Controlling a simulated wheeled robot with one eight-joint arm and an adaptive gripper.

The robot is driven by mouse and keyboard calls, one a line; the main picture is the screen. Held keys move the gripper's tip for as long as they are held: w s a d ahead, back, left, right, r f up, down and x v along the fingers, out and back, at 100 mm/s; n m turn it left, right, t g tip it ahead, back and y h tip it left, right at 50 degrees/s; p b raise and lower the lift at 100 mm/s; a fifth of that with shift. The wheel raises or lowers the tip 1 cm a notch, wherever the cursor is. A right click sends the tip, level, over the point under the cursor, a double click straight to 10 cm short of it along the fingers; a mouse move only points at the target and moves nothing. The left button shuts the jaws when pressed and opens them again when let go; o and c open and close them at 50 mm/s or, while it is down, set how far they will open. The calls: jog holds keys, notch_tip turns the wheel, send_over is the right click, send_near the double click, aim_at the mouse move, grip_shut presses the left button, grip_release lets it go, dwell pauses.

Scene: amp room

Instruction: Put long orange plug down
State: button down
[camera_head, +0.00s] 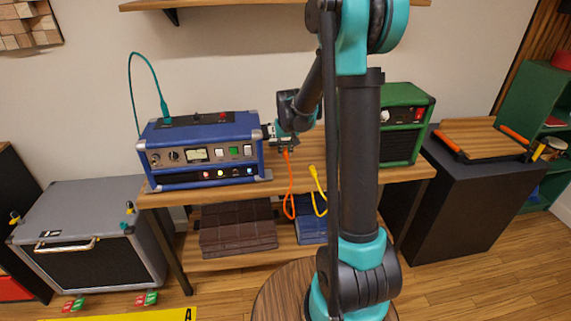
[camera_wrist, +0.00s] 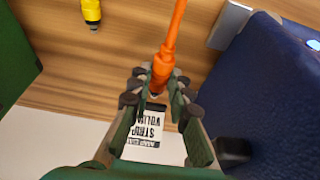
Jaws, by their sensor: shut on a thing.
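The long orange plug (camera_wrist: 163,65) is between the fingertips of my gripper (camera_wrist: 157,84) in the wrist view, with its orange cable running away toward the top of the picture. In the head view my gripper (camera_head: 283,144) is beside the right end of the blue amp. The orange plug (camera_head: 287,156) shows just below it, and its cable (camera_head: 289,203) hangs down over the table's front edge. My gripper is shut on the plug. Whether the plug touches the wooden tabletop (camera_head: 290,174) is unclear.
A blue amp (camera_head: 205,150) stands left of my gripper, a green amp (camera_head: 402,122) to the right. A yellow plug (camera_head: 313,171) lies near the table's front edge; it also shows in the wrist view (camera_wrist: 91,12). A white label with black text (camera_wrist: 148,134) lies beyond my fingers.

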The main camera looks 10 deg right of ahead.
aim_at(285, 168)
jog(key=shift+f, duration=3.3)
jog(key=c, duration=1.4)
grip_release()
jog(key=shift+f, duration=0.1)
jog(key=v, duration=1.1)
jog(key=shift+s+r, duration=0.1)
jog(key=shift+r, duration=0.1)
jog(key=shift+t, duration=0.3)
jog(key=s+d+f, duration=0.1)
jog(key=s, duration=0.8)
jog(key=s+d+f, duration=0.2)
jog(key=s, duration=0.7)
jog(key=s+d+f, duration=0.2)
jog(key=s, duration=0.7)
jog(key=shift+f, duration=0.15)
